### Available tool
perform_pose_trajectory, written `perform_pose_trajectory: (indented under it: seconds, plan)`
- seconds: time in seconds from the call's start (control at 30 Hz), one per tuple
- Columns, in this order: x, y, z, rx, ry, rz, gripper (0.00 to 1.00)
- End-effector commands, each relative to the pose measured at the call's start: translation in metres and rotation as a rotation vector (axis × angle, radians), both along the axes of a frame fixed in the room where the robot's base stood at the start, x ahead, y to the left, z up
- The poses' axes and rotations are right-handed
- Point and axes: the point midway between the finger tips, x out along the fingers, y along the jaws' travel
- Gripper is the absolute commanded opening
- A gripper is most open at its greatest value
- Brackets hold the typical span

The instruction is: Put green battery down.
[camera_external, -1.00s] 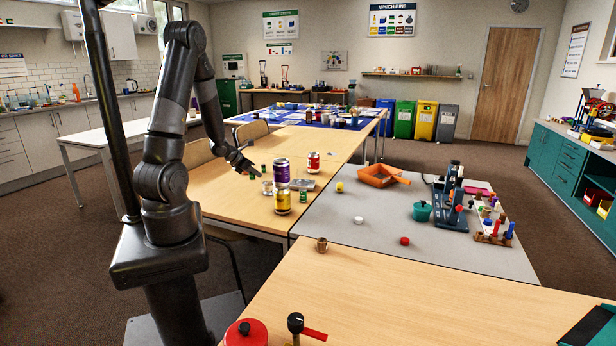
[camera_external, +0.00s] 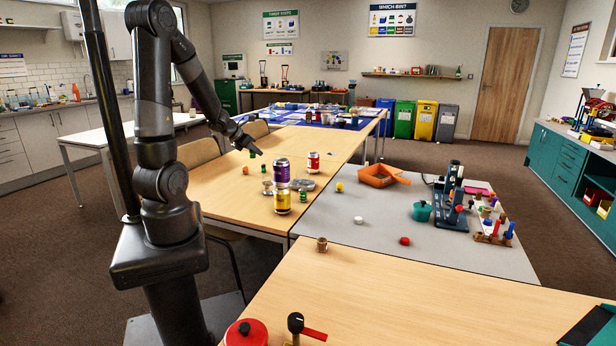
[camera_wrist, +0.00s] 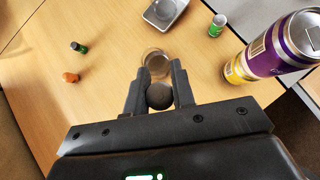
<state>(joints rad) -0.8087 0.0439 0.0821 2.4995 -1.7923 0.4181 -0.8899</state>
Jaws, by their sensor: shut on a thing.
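My gripper (camera_external: 256,151) is raised above the wooden table (camera_external: 222,183). In the external view a small green battery (camera_external: 252,154) shows at the fingertips. In the wrist view my gripper (camera_wrist: 158,92) is shut on it, and only its dark round end (camera_wrist: 159,97) shows between the fingers. The rest of it is hidden there. Another green battery with a dark end (camera_wrist: 78,47) lies on the table at the upper left of the wrist view, apart from the fingers.
A small round clear dish (camera_wrist: 156,56) stands just beyond the fingertips in the wrist view. An orange piece (camera_wrist: 70,78) lies to the left. A metal tray (camera_wrist: 181,8), a green-and-white cylinder (camera_wrist: 217,26) and a purple can (camera_wrist: 275,45) stand beyond and right. Bare table lies left.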

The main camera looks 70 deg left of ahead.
Motion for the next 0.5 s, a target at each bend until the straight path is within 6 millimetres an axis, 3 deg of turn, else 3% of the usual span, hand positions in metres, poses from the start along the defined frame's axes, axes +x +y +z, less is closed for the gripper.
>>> perform_pose_trajectory:
  seconds: [0.2,0.5]
  plan:
    - [0.000,0.001,0.044,0.008,-0.003,0.000,0.00]
    - [0.000,0.000,0.083,0.003,-0.002,-0.001,0.00]
